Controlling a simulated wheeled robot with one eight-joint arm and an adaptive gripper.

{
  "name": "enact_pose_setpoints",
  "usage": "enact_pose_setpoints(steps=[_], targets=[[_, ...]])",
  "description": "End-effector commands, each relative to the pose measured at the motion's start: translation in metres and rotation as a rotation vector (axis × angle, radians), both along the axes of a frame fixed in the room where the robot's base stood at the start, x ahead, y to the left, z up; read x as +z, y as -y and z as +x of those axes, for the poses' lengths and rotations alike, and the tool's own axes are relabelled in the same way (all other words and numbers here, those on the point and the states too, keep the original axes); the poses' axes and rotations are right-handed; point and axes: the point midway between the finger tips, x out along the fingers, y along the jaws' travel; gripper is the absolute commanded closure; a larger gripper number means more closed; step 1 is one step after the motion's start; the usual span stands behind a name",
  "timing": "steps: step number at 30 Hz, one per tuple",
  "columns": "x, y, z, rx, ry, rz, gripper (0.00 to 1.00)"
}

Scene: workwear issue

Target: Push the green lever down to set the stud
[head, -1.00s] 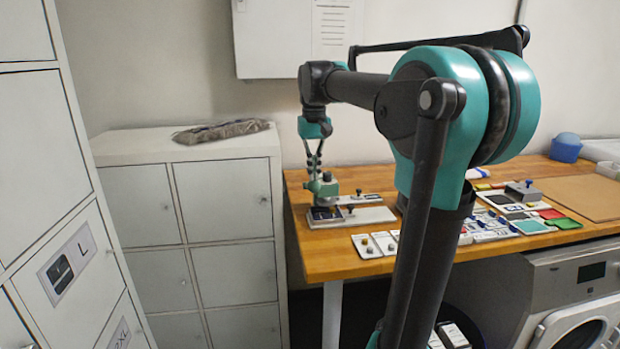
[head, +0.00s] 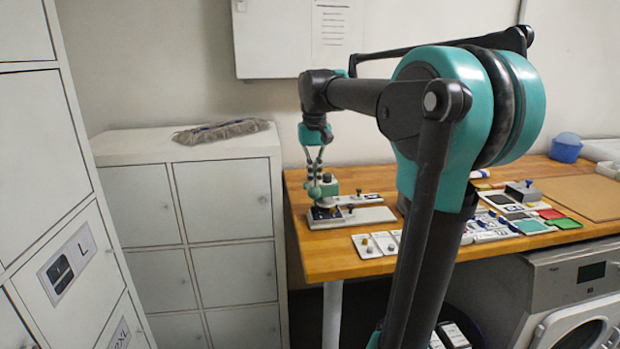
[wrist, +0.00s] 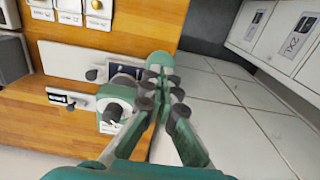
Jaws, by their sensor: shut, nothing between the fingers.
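The stud press stands on the wooden bench's left end, with a green body (head: 330,187) and a pale round part; the wrist view shows it as a green and white block (wrist: 113,100). The green lever (wrist: 158,62) reaches out beyond the press in the wrist view, its end just past my fingertips. My gripper (head: 316,188) is shut and empty, pointing down at the lever side of the press. In the wrist view my gripper (wrist: 161,92) has its dark finger pads close together over the lever. Whether they touch it, and the lever's exact angle, I cannot tell.
A pale base plate (head: 365,216) with a small knob lies by the press. Small sample cards (head: 375,244) lie near the bench's front edge. A grey locker block (head: 225,225) stands left of the bench. A cloth bundle (head: 222,130) lies on top.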

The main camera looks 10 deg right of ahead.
Motion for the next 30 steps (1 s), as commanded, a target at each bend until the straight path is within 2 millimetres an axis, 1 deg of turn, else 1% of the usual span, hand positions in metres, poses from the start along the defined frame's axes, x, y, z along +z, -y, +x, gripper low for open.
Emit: enact_pose_setpoints(steps=[7, 20, 30], targets=[[-0.007, 0.000, -0.002, 0.000, 0.000, 0.000, 1.00], [-0.008, 0.000, -0.002, 0.000, 0.000, 0.000, 1.00], [-0.015, 0.000, -0.003, 0.000, 0.000, 0.000, 1.00]])
